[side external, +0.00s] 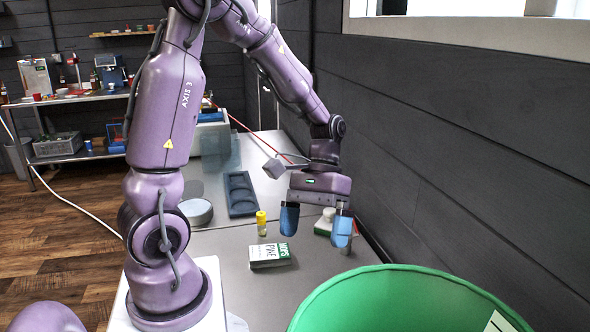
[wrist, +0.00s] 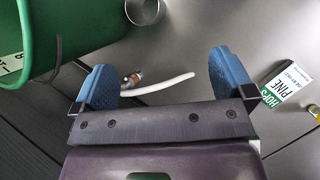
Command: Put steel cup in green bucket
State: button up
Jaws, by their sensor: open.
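The steel cup (wrist: 146,11) is at the top edge of the wrist view, partly cut off, on the grey table just right of the green bucket. I cannot make it out in the side view. The green bucket (wrist: 72,28) fills the top left of the wrist view, and its wide rim and inside show at the bottom right of the side view (side external: 400,300). My gripper (side external: 315,224) has its blue fingers spread with nothing between them, above the table and behind the bucket. Its two fingers also show in the wrist view (wrist: 163,72), apart from the cup.
A hops box (side external: 270,255) lies left of my gripper, with a yellow-capped vial (side external: 261,223) behind it. A white hose with a metal fitting (wrist: 160,86) lies below my fingers. A dark recessed tray (side external: 240,193) and round tin (side external: 196,211) are farther back. A dark wall bounds the right.

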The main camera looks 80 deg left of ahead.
jog(key=s+d+r+m+t+y, duration=0.2)
jog(key=r+m+t, duration=0.1)
jog(key=r, duration=0.3)
jog(key=s+d+r+m+t+y, duration=0.2)
jog(key=r+m+t+y, duration=0.1)
jog(key=r+t, duration=0.2)
jog(key=shift+s+r+m+t, duration=0.15)
jog(key=shift+r+m+t, duration=0.25)
jog(key=shift+r, duration=0.55)
